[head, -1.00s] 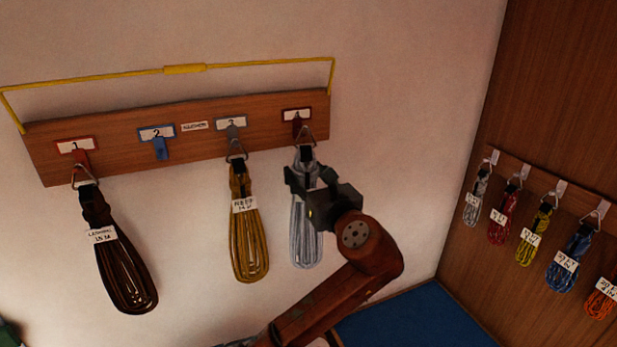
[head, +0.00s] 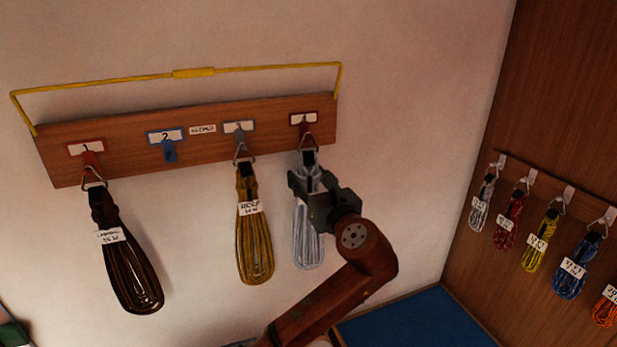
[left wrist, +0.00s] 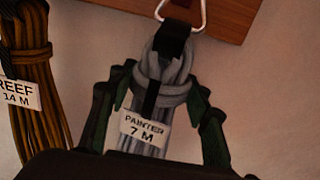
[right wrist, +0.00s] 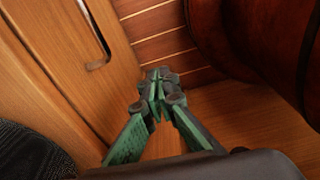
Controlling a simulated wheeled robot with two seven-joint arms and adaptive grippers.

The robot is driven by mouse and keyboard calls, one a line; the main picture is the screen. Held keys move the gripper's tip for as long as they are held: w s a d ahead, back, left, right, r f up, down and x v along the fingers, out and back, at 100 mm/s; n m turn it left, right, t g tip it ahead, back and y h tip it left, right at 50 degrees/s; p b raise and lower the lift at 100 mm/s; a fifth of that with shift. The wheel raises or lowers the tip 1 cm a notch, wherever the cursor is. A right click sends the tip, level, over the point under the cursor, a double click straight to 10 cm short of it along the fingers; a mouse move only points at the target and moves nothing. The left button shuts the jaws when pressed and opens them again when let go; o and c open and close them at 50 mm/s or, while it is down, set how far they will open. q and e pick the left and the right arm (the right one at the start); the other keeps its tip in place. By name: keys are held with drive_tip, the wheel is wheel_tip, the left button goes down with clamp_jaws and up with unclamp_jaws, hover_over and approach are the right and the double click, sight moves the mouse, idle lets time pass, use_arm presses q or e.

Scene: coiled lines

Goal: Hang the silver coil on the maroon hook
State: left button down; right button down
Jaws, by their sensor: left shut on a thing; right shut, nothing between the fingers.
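The silver coil (head: 309,247) hangs upright below the maroon hook (head: 305,133), the rightmost on the wooden board. Its metal ring (head: 308,146) overlaps the hook in the head view; I cannot tell whether it is seated around it. My left gripper (head: 313,184) is shut on the coil's upper part, below the black strap. In the left wrist view, the fingers (left wrist: 158,98) flank the coil with its "PAINTER 7 M" tag (left wrist: 143,130), and the ring (left wrist: 184,22) runs out of the top. My right gripper (right wrist: 157,88) is shut and empty, away from the board.
A brown coil (head: 128,265) hangs on the red hook, and a golden coil (head: 254,240) on the grey hook close left of my gripper. The blue hook (head: 169,151) is bare. Several small coils hang on the right wall rack (head: 530,182). A yellow rod (head: 120,79) spans above the board.

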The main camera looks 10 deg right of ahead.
use_arm(q)
drive_tip(key=shift+r, duration=0.1)
drive_tip(key=c, duration=1.1)
unclamp_jaws()
drive_tip(key=shift+s, duration=0.1)
drive_tip(key=shift+o, duration=0.7)
